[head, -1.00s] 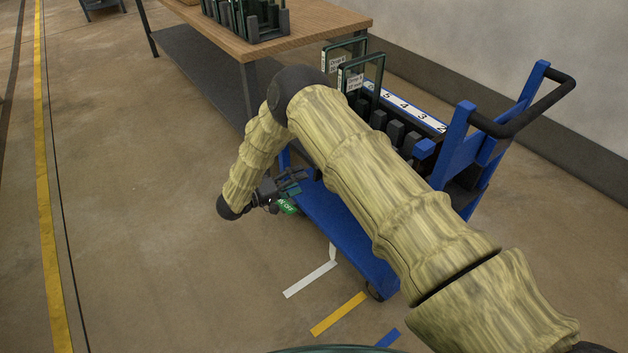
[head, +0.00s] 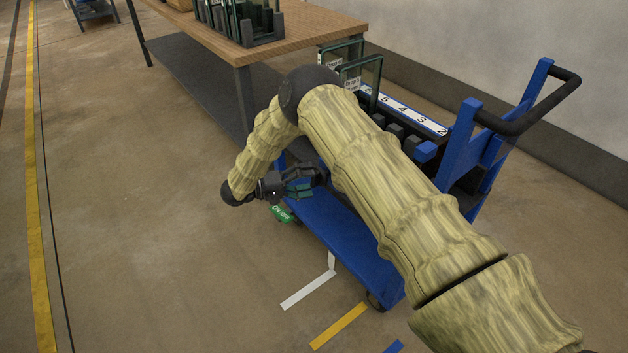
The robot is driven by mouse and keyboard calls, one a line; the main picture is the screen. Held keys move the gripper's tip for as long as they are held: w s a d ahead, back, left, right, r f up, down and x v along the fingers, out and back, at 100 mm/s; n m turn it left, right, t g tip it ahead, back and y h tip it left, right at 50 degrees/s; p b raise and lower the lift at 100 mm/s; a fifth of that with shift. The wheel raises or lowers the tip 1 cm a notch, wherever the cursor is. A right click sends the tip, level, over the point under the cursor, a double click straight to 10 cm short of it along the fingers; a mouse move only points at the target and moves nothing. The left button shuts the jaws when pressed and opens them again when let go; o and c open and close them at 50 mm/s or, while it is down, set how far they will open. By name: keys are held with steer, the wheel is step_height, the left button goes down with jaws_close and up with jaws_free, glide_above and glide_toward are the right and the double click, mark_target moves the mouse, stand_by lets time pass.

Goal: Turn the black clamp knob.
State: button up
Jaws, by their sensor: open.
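My gripper (head: 303,186) hangs at the left end of the blue cart (head: 345,235), with its dark fingers pointing right and greenish parts showing on them. It is open, and I see nothing held between the fingers. A small dark shape (head: 320,174) lies just past the fingertips, partly behind my arm; it may be the black clamp knob, but it is too small to be sure. I cannot tell whether the fingers touch it. A green lettered tag (head: 282,213) sits just below my gripper, by the cart's left end.
The cart has a black handle (head: 545,110). A wooden table (head: 300,25) with a pane rack stands behind.

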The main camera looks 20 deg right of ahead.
steer(key=shift+d, duration=1.15)
steer(key=c, duration=1)
